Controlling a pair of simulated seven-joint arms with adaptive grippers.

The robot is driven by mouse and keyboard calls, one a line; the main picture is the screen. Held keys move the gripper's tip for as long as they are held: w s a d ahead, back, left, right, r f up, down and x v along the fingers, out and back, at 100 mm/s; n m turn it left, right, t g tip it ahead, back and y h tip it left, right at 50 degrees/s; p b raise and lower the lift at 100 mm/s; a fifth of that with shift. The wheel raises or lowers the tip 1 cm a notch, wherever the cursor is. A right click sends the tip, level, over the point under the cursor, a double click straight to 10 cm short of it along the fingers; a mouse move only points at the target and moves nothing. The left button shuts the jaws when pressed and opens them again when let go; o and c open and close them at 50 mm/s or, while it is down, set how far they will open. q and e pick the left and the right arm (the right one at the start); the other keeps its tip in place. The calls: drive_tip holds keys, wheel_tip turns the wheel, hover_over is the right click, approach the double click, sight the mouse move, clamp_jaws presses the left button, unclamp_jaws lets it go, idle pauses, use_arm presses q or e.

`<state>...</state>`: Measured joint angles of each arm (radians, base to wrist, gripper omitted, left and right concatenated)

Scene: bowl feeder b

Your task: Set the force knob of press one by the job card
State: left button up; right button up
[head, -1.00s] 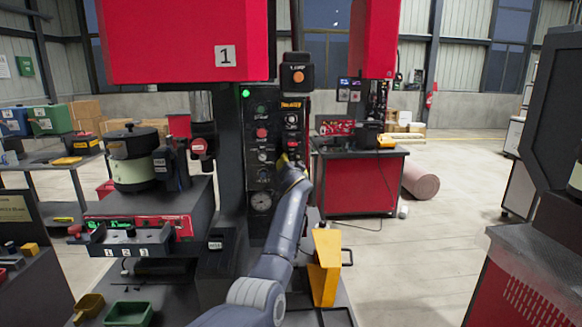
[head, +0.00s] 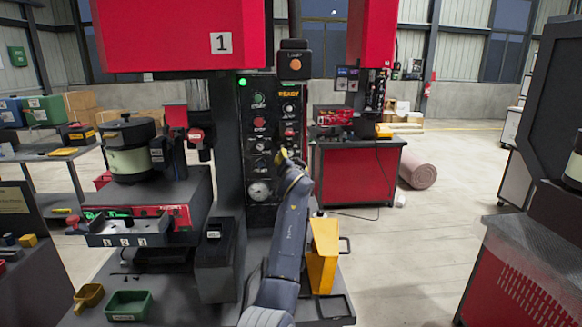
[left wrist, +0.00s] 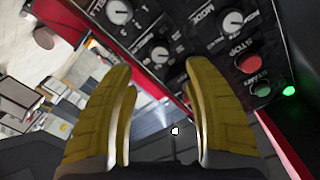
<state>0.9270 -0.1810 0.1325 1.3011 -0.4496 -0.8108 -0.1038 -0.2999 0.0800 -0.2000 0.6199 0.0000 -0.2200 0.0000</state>
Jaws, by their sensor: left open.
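Press one (head: 178,40) is the red machine marked "1". Its dark control panel (head: 246,165) carries buttons, several knobs, a gauge and a display reading "READY". My left gripper (head: 282,156) has yellow fingertips at the panel's right column. In the left wrist view my left gripper (left wrist: 159,74) is open and empty, with a black knob with a white pointer (left wrist: 160,55) just beyond and between the tips. I cannot read which is the force knob. No readable job card shows.
A red stop button (left wrist: 248,63) and green start button (left wrist: 262,88) lie right of the knobs. A yellow holder (head: 323,256) stands beside my forearm. A green tray (head: 130,305) is at the bench's front left.

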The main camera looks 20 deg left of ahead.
use_arm(q)
drive_tip(key=shift+v, duration=2.3)
